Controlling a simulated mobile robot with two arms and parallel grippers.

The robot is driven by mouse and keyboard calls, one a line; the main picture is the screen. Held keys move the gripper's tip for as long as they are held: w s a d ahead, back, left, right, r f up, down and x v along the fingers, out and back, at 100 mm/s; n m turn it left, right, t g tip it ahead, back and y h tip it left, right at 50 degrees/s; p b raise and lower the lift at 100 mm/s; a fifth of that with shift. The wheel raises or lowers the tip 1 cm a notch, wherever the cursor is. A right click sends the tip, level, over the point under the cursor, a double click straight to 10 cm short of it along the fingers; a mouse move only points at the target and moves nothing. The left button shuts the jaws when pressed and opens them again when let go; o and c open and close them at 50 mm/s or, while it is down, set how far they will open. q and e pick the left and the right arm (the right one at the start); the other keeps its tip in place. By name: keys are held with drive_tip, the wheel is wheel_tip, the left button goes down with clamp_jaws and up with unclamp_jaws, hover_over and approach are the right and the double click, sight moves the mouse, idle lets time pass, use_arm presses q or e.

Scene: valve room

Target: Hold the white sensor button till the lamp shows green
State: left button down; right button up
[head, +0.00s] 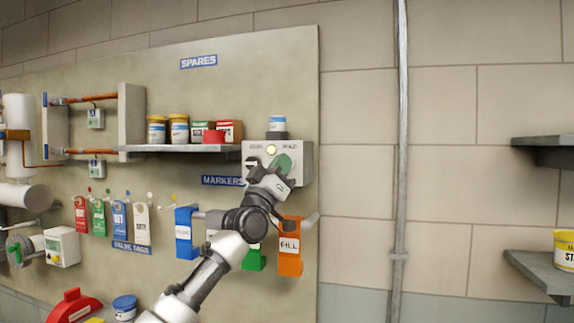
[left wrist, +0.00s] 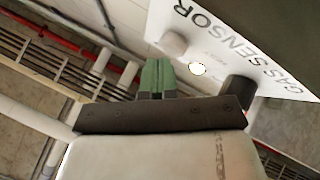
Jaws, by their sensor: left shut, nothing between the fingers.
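The gas sensor box (head: 304,165) is a pale box on the wall panel, right of the shelf. Its round lamp (head: 271,150) glows pale yellow, not green; it looks white in the left wrist view (left wrist: 198,69).
A dark knob (left wrist: 238,90) sits on the box's other side. A small jar (head: 277,123) stands on top. The shelf (head: 180,148) with cans is to the left. A vertical pipe (head: 400,150) runs at right.

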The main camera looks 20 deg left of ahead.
use_arm(q)
drive_tip(key=shift+f, duration=0.1)
idle(0.5)
drive_tip(key=shift+s+b, duration=0.65)
drive_tip(key=shift+s, duration=0.15)
drive_tip(key=shift+a, duration=0.1)
drive_tip(key=s+p, duration=0.1)
drive_tip(key=s, duration=0.4)
drive_tip(key=shift+a+p, duration=0.1)
drive_tip(key=shift+p, duration=0.25)
